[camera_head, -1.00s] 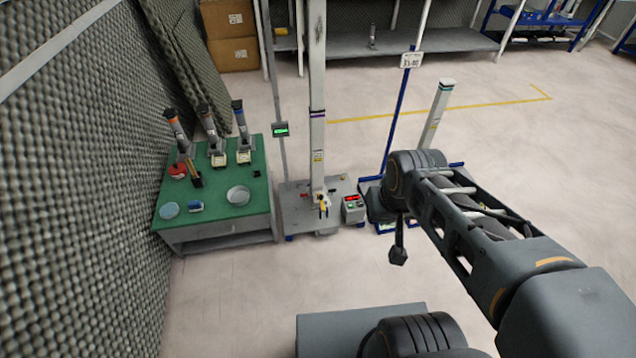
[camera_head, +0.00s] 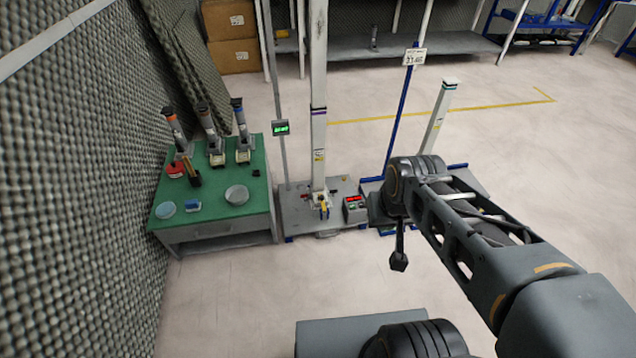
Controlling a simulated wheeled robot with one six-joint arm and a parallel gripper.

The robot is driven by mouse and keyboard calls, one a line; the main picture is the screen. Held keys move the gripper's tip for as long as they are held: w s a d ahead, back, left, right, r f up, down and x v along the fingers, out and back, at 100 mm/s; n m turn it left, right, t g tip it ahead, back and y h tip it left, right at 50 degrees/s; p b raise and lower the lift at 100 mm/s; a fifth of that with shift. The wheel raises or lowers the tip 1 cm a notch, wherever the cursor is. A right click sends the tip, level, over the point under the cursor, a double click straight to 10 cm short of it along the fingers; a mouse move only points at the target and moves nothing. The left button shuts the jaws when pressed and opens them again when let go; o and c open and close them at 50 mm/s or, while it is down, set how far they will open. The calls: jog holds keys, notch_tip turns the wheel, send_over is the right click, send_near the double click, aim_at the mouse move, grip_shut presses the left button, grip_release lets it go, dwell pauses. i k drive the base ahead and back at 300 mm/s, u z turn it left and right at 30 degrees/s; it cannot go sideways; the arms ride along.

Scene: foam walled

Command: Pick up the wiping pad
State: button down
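A small blue block that looks like the wiping pad (camera_head: 193,205) lies near the front left of the green-topped table (camera_head: 221,214). It sits between a round light-blue dish (camera_head: 165,210) and a round metal dish (camera_head: 237,195). My gripper (camera_head: 399,263) hangs down from my arm, well to the right of the table and apart from it. It is small and dark, and I cannot tell whether its fingers are open or shut. Nothing is visible hanging from it.
Several upright tools (camera_head: 209,133) stand at the table's back, with a red round tin (camera_head: 175,170) in front. A column stand with a grey base (camera_head: 300,218) is right of the table. A foam wall (camera_head: 85,160) borders the left. Floor in front (camera_head: 230,300) is clear.

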aim_at(193, 205)
jog(key=u, duration=1.35)
